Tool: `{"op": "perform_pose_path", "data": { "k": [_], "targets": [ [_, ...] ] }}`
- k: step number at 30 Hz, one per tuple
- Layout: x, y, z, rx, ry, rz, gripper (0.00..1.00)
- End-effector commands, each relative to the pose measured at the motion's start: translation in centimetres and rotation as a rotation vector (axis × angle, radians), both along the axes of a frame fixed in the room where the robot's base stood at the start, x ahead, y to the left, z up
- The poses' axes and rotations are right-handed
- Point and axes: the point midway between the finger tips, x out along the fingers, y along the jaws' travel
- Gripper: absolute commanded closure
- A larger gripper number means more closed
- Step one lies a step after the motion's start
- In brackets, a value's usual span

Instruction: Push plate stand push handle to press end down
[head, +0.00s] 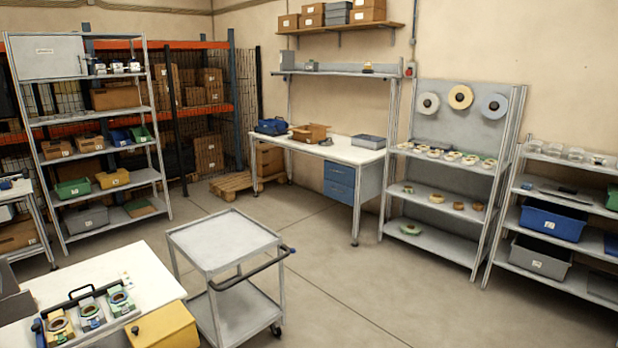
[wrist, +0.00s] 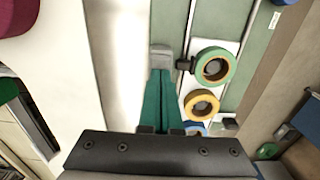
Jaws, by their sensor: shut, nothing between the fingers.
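My gripper (wrist: 161,58) is in the wrist view, its long teal fingers closed side by side with nothing between them. A small dark knob (wrist: 183,64) is just right of the grey fingertips; whether they touch it I cannot tell. Right of the knob is a green-and-yellow tape reel (wrist: 214,67), with a yellow reel (wrist: 201,104) below it. I cannot pick out a plate stand for certain. In the head view, a grey cart (head: 222,242) with a flat top carries a dark push handle (head: 250,270) on its right side. My gripper is not visible in the head view.
A holder tray with several reels (head: 90,315) and a yellow bin (head: 163,327) stand on the white table (head: 130,262) at lower left. A shelf with reels (head: 450,198) stands at right. Open floor (head: 345,285) lies right of the cart.

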Motion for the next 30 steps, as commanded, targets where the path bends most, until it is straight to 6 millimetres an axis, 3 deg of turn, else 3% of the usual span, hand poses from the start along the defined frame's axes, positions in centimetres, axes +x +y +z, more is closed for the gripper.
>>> {"op": "perform_pose_path", "data": {
  "k": [15, 25, 28, 29, 30],
  "targets": [
    [0.0, 0.0, 6.4, -0.002, -0.001, 0.000, 1.00],
    [0.1, 0.1, 7.0, 0.000, 0.000, 0.005, 1.00],
    [2.1, 2.3, 8.1, 0.002, -0.008, 0.146, 1.00],
    [3.2, 3.8, 8.9, 0.004, -0.013, 0.241, 1.00],
    [4.9, 6.7, 10.0, 0.010, -0.023, 0.404, 1.00]
  ]
}}
